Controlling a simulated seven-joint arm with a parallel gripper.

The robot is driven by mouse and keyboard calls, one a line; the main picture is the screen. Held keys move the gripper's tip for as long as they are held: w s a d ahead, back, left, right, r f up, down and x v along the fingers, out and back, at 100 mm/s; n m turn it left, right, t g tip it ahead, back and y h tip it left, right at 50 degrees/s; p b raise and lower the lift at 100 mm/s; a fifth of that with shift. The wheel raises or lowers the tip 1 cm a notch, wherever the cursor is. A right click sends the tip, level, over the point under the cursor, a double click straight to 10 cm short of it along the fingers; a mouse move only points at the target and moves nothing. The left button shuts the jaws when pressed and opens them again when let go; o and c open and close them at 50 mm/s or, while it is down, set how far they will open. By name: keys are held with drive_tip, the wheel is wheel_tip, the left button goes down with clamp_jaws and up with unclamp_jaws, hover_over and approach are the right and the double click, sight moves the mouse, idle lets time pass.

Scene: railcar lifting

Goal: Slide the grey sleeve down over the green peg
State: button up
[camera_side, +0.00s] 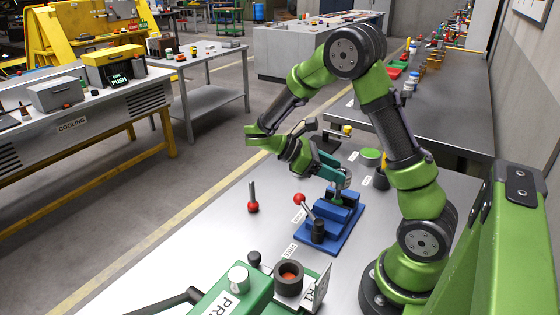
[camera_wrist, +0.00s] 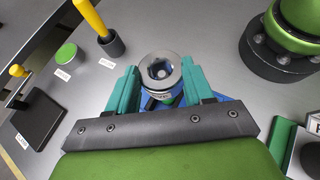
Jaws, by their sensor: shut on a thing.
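The grey sleeve (camera_wrist: 160,68) is a short metal ring between the two teal fingers of my gripper (camera_wrist: 158,92) in the wrist view. In the side view my gripper (camera_side: 334,168) is shut on the sleeve (camera_side: 343,178) and holds it above the blue fixture (camera_side: 331,228). The sleeve's bore shows a dark bluish inside with a pale spot. A green peg is not clearly seen; a little green shows just below the sleeve in the wrist view. I cannot tell whether the sleeve is around it or above it.
A red-knobbed lever (camera_side: 299,198) stands at the fixture's front. A small red-based pin (camera_side: 252,205) stands to the left. Behind are a green-topped cylinder (camera_side: 371,157) and a yellow-handled tool in a dark cup (camera_wrist: 112,44). A green machine (camera_side: 235,290) occupies the near edge.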

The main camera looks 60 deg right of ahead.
sight(330, 184)
drive_tip(key=shift+f, duration=2.5)
idle(1.3)
drive_tip(key=o, duration=1.4)
drive_tip(key=shift+c, duration=0.2)
drive_tip(key=v, duration=1.6)
drive_tip(key=s+a+r+m+t+y, duration=0.8)
drive_tip(key=s+a+m+t, duration=0.2)
drive_tip(key=t, duration=0.7)
drive_tip(key=shift+s+a+r+m+y, duration=0.4)
drive_tip(key=shift+s+a, duration=0.1)
drive_tip(key=shift+s, duration=0.6)
